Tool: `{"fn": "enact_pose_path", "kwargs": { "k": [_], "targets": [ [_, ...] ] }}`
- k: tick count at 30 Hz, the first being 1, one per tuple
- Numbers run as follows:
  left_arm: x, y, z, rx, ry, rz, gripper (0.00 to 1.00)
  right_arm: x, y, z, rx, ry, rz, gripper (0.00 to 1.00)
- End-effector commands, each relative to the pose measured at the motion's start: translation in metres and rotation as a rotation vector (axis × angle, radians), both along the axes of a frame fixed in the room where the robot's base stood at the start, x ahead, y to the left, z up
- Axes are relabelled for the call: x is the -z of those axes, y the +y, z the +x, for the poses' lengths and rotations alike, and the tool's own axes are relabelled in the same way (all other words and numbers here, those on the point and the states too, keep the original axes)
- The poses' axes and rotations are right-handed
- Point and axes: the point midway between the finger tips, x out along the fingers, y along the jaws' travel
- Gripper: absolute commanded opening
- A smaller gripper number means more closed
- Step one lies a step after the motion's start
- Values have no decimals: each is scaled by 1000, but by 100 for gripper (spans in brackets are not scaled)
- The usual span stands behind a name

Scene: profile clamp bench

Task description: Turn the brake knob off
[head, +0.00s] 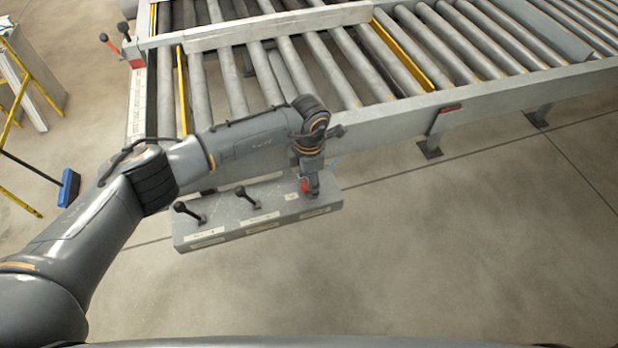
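A grey control box (262,226) with pale labels sits at the near side of the roller conveyor. Two black-knobbed levers stand on its top, one at the left (189,211) and one in the middle (245,195). A red knob (306,186) shows at the right end of the box; the label text is too small to read, so I cannot tell which is the brake knob. My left gripper (312,188) points down at the red knob and partly hides it. I cannot tell whether its fingers are around the knob or beside it. My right gripper is out of view.
The roller conveyor (460,98) with its metal rails fills the back. A red lever (104,37) and a black-knobbed lever (123,30) stand at its far left corner. A blue broom (69,188) and yellow frame are at left. The floor at right is clear.

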Motion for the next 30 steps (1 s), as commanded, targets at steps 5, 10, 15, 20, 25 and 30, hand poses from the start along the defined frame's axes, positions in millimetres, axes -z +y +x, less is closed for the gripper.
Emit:
{"fn": "enact_pose_path", "kwargs": {
  "k": [5,10,15,20,25,30],
  "targets": [
    [0,0,0,0,0,0,13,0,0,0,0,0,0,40],
    [0,0,0,-3,0,-1,9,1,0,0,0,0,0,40],
    [1,0,0,-35,0,-1,9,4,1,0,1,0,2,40],
    [1,0,0,-112,-2,-2,9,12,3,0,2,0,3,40],
    [3,0,0,-243,-1,-1,9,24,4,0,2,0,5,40],
    [3,1,0,-402,-2,-2,9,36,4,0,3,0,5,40]
  ]
}}
